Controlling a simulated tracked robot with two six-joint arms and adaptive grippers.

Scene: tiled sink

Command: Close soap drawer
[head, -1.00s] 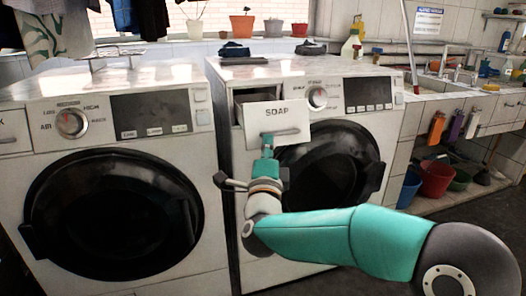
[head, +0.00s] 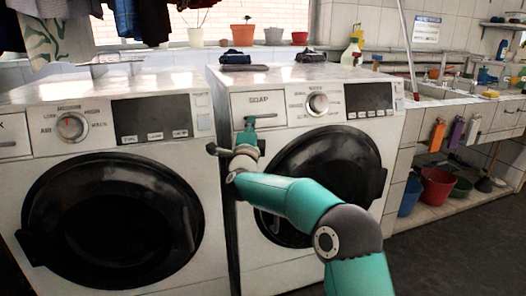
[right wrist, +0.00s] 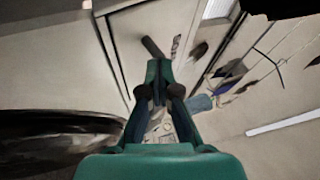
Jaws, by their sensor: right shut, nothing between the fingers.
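The soap drawer (head: 270,105) is at the upper left of the right washing machine (head: 300,82). Its white front, marked SOAP, looks flush with the panel around it in the head view. My right gripper (head: 249,122) is at the drawer front's lower left, seeming to touch it or nearly so; exact contact is not clear. In the right wrist view my right gripper (right wrist: 160,66) is shut and empty, with its tips by the dark drawer handle (right wrist: 152,46). My left gripper is not in view.
The round black door (head: 330,165) of the right machine is just right of my forearm. Another washing machine (head: 100,95) stands to the left. Two dark objects lie on the right machine's top. Buckets (head: 437,188) and a sink are farther right.

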